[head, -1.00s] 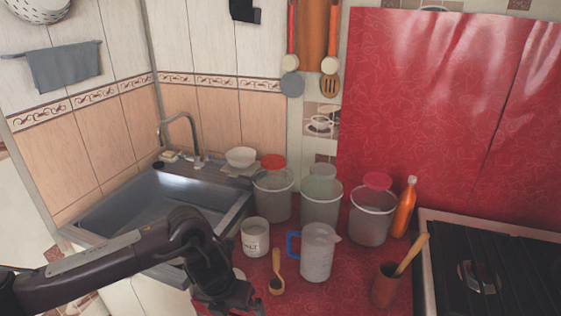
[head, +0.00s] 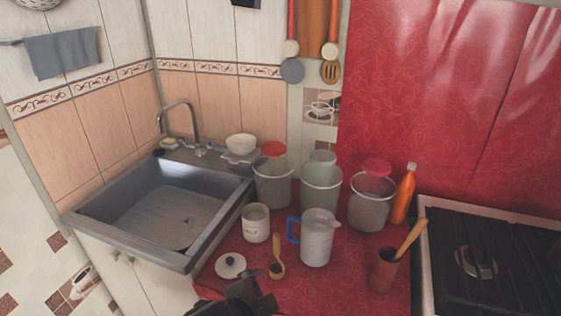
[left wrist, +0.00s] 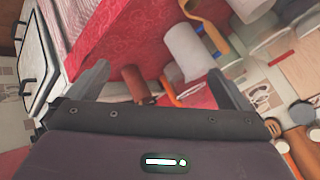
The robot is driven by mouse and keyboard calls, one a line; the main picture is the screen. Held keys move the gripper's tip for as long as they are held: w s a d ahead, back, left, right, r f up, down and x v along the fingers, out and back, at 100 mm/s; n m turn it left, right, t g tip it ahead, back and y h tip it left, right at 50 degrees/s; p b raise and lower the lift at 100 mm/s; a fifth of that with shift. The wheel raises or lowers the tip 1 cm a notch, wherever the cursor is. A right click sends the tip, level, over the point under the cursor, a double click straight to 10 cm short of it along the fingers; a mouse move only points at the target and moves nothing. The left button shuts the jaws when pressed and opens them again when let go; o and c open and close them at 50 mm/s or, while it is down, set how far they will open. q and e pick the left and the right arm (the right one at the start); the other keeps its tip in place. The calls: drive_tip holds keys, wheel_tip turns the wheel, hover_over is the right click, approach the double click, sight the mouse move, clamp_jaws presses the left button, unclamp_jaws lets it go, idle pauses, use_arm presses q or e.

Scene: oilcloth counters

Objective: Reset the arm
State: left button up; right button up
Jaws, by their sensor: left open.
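My left gripper (head: 240,296) shows as a dark shape at the bottom edge of the head view, over the front of the red counter. In the left wrist view its two grey fingers (left wrist: 162,85) stand wide apart with nothing held between them. The red counter (left wrist: 113,48) shows tilted beyond the fingers. My right gripper is in neither current view.
A white lid (head: 230,265), wooden spoon (head: 278,262), salt jar (head: 256,223), jug (head: 317,240) and brown cup (head: 384,272) stand close by. Buckets (head: 321,193) and an orange bottle (head: 403,196) are behind. The sink (head: 165,215) is left, the stove (head: 485,255) right.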

use_arm(q)
drive_tip(key=s+a+f+n+g+y, duration=0.2)
drive_tip(key=s+a+f+n, duration=0.1)
drive_tip(key=s+a+n, duration=0.4)
drive_tip(key=s+a+f+n+g+y, duration=0.25)
drive_tip(key=s+a+f+n, duration=0.2)
drive_tip(key=a, duration=0.55)
wheel_tip(320, 180, down, 28)
drive_tip(key=s+f+g, duration=0.1)
drive_tip(key=s+g, duration=0.1)
drive_tip(key=s+a+f, duration=0.1)
drive_tip(key=s+f, duration=0.8)
drive_tip(key=s, duration=0.1)
drive_tip(key=s+a+f, duration=0.2)
drive_tip(key=s+f, duration=0.7)
drive_tip(key=s, duration=0.1)
drive_tip(key=shift+a+f+g, duration=0.2)
drive_tip(key=shift+a+g, duration=0.05)
drive_tip(key=shift+g, duration=0.1)
